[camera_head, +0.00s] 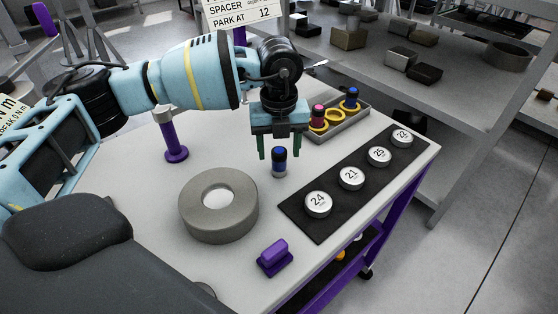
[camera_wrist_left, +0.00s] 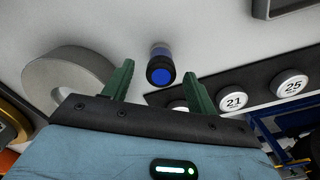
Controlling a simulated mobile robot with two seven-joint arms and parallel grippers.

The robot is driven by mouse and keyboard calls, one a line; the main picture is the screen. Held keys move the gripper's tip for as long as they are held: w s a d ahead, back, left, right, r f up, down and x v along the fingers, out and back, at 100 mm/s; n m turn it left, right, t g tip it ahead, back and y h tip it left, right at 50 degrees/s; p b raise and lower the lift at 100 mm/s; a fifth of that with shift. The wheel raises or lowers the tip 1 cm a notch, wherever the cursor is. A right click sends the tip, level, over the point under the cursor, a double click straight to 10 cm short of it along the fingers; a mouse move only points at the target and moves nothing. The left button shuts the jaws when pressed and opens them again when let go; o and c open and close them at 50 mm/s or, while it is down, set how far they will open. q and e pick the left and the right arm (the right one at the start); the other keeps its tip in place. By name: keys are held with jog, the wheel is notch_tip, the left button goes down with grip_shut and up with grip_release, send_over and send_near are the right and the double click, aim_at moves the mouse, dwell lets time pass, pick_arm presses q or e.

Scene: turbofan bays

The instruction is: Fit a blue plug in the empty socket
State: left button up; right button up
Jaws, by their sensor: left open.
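A blue-topped plug (camera_head: 279,160) with a silver lower body stands upright on the table beneath my left gripper. My left gripper (camera_head: 279,150) is open, its green fingers pointing down, one to each side of the plug's top as the head view shows it. In the left wrist view, the plug (camera_wrist_left: 160,68) appears beyond and between the open fingertips (camera_wrist_left: 160,80), with no contact visible. A grey tray (camera_head: 360,124) behind and to the right has yellow ring sockets. A pink plug (camera_head: 318,112) and another blue plug (camera_head: 351,95) stand in it. The middle yellow socket (camera_head: 333,116) looks empty. My right gripper is out of view.
A thick grey ring (camera_head: 200,220) lies left of the plug. A black strip (camera_head: 335,187) with several numbered white discs runs along the right side. A purple block (camera_head: 274,255) sits in front and a purple-footed post (camera_head: 173,140) at back left.

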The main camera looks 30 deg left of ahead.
pick_arm(q)
jog(key=shift+f, duration=1.4)
jog(key=shift+c, duration=0.4)
jog(key=c, duration=1.1)
jog(key=shift+c, duration=0.2)
jog(key=shift+r, duration=0.1)
jog(key=shift+r, duration=0.5)
notch_tip(320, 180, up, 2)
jog(key=shift+r, duration=0.2)
jog(key=s+d, duration=0.3)
jog(key=s, duration=0.4)
jog(key=s+d+r, duration=0.1)
jog(key=s+d, duration=0.3)
jog(key=s, duration=0.3)
jog(key=shift+s+r, duration=0.25)
